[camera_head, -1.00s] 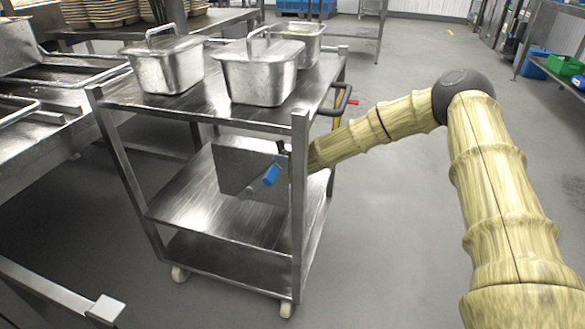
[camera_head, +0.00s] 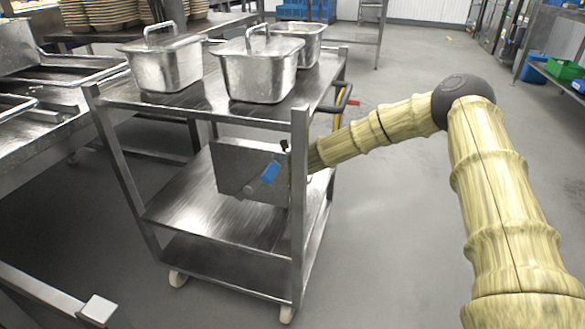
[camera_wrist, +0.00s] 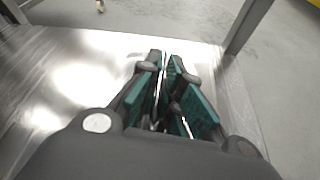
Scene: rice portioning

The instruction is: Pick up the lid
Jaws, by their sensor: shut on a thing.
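A flat metal plate, which looks like the lid (camera_head: 231,162), stands upright above the cart's middle shelf in the head view. My gripper (camera_head: 262,178) is in front of it, inside the cart, with a blue finger part showing. In the wrist view my gripper (camera_wrist: 163,78) has its teal-padded fingers close together around a thin metal edge. It is shut on that edge, seen almost edge-on. The cart's post hides part of my wrist in the head view. I cannot tell whether the lid's lower edge touches the shelf.
The metal cart (camera_head: 180,208) has upright posts close to my arm. Covered pans (camera_head: 262,75) and (camera_head: 165,62) another pan stand on its top shelf, with a third pan (camera_head: 300,40) behind. A steel counter (camera_head: 60,115) is at left. The floor right of the cart is clear.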

